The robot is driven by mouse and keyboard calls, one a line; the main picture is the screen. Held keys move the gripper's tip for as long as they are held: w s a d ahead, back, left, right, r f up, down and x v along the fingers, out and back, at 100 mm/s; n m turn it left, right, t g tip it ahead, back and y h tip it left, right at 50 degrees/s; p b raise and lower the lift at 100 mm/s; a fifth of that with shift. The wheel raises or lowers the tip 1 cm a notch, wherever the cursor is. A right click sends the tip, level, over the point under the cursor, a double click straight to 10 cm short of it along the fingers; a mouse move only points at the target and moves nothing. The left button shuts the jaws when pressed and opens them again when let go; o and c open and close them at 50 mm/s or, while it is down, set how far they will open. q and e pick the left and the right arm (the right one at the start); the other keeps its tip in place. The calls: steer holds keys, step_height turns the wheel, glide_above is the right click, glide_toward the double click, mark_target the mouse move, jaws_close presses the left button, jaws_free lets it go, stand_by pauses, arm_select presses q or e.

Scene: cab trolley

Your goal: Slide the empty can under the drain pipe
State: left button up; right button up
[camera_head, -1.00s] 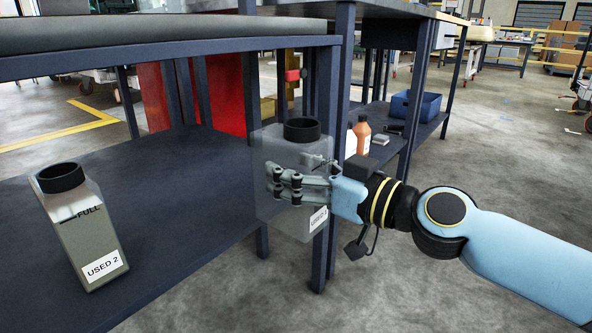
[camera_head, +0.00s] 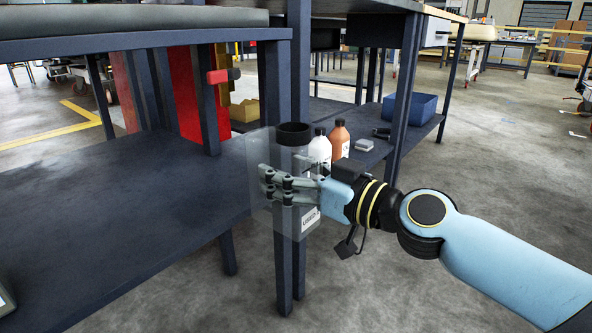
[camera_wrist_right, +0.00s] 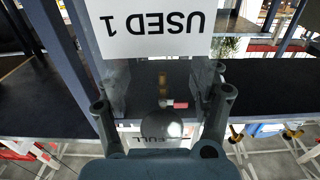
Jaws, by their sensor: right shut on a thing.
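My right gripper (camera_head: 267,185) is shut on a translucent, empty-looking can (camera_head: 291,222) with a black neck. The can is upright in front of a bench leg, at the shelf's right end. In the right wrist view my gripper's fingers (camera_wrist_right: 163,105) lie on both sides of the can, whose label (camera_wrist_right: 155,28) reads USED 1, upside down. A red and black fitting (camera_head: 222,76) sits by a bench post; I cannot tell whether it is the drain pipe. My left gripper is not in view.
The dark lower shelf (camera_head: 110,200) is largely bare. A sliver of another can (camera_head: 5,300) shows at the lower left edge. White (camera_head: 319,150) and orange (camera_head: 339,139) bottles and a blue bin (camera_head: 410,108) stand on a shelf behind. The bench legs stand close to the held can.

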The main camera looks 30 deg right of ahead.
steer(key=shift+p+x, duration=0.95)
steer(key=shift+x, duration=2.15)
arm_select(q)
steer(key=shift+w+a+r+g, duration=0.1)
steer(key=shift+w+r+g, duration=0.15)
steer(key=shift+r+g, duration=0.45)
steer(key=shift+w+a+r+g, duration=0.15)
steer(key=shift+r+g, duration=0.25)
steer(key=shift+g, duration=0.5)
arm_select(e)
steer(key=x, duration=0.8)
steer(key=shift+w+a+f, duration=0.15)
steer(key=shift+w+f, duration=0.25)
steer(key=shift+f, duration=0.05)
steer(key=o, duration=1.9)
steer(key=shift+c, duration=0.2)
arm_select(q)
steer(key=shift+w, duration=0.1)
